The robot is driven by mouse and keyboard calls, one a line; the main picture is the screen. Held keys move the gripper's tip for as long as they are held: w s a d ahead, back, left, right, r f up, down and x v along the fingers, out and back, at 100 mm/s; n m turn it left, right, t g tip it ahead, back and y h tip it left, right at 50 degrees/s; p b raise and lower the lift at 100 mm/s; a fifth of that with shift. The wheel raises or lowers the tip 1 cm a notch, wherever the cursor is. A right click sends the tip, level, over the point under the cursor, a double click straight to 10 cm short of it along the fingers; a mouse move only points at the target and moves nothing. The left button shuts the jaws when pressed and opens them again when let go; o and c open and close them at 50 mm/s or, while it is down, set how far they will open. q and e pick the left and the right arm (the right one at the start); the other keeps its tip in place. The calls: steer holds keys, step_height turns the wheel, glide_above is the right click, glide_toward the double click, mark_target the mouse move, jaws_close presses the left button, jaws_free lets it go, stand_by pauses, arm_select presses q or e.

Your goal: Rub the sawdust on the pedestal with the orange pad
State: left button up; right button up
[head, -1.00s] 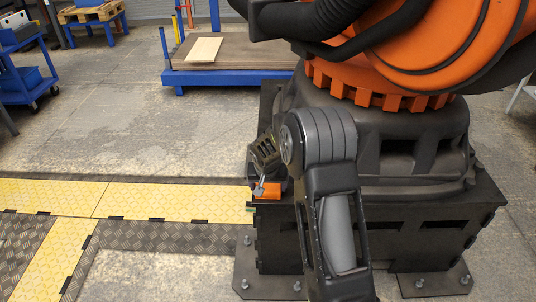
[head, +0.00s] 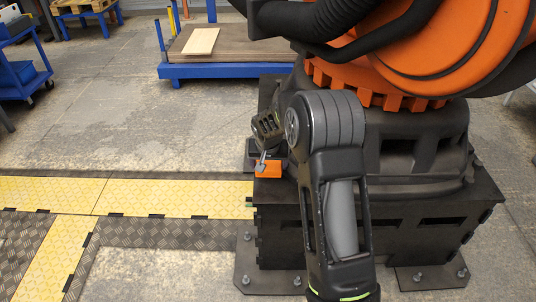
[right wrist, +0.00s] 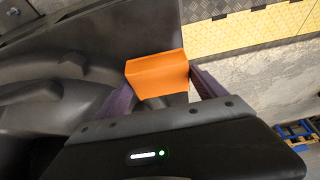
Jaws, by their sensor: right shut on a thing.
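The orange pad (head: 268,169) is at the left front corner of the dark pedestal (head: 375,240). My right gripper (head: 264,155) is shut on the pad, above the pedestal's top edge. In the right wrist view the pad (right wrist: 157,74) sits between the two fingers. I cannot tell whether the pad touches the pedestal top. No sawdust can be made out; my right arm covers part of the pedestal. My left gripper is not in view.
A large orange robot arm (head: 420,50) stands on the pedestal, close to my right arm. Yellow floor plates (head: 170,198) lie to the left. A blue platform cart (head: 235,71) with a board (head: 201,41) stands behind. A blue trolley (head: 22,75) is at far left.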

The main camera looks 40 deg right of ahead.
steer(key=shift+r+p, duration=0.65)
steer(key=shift+r, duration=0.6)
